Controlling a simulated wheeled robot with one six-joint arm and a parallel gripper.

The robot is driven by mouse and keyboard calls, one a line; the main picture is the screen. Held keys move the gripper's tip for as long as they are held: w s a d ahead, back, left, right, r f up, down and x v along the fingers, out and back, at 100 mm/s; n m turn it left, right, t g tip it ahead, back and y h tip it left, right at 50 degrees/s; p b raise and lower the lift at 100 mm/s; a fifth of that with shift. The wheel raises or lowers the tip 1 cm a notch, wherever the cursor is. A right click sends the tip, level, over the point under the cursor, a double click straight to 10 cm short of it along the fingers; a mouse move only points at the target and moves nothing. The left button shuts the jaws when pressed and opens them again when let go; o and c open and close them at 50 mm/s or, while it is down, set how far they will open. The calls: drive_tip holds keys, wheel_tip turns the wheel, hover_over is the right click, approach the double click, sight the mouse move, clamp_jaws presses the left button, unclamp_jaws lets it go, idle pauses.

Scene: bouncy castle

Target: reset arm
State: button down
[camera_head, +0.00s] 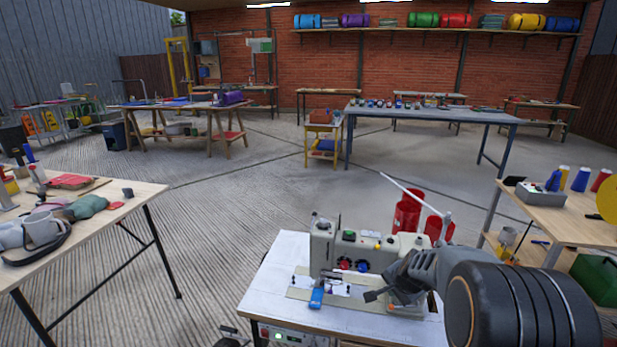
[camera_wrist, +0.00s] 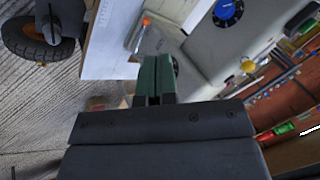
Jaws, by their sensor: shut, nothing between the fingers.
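My gripper (camera_wrist: 153,80) shows in the wrist view with its two green-grey fingers together, shut and empty. In the head view my dark arm reaches in from the lower right, and my gripper (camera_head: 374,295) is over the right part of the sewing table. A beige sewing machine (camera_head: 322,245) stands on that white-topped table (camera_head: 275,275), right beside the gripper. I cannot tell whether they touch. In the wrist view the machine's grey body (camera_wrist: 220,55) with a blue knob lies close to the fingers. The arm hides part of the machine's right end.
A wooden table (camera_head: 130,190) with mugs and cloth stands at the left. Another table (camera_head: 565,215) with thread spools stands at the right. The concrete floor (camera_head: 240,195) is open in the middle.

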drive_tip(key=s+a+r+n+p, duration=0.3)
drive_tip(key=s+r+p, duration=0.4)
drive_tip(key=r, duration=0.3)
drive_tip(key=s+a+r+n+g+p, duration=0.1)
drive_tip(key=s+a+r+n+p, duration=0.3)
drive_tip(key=s+r+p, duration=0.3)
drive_tip(key=s+a+r+n+g+p, duration=0.1)
drive_tip(key=s+a+r+n+p, duration=0.2)
drive_tip(key=r, duration=1.1)
drive_tip(key=s+n+p, duration=0.2)
drive_tip(key=s+p, duration=0.2)
drive_tip(key=shift+s+a+r, duration=0.25)
drive_tip(key=shift+a+r, duration=0.1)
drive_tip(key=shift+r, duration=0.05)
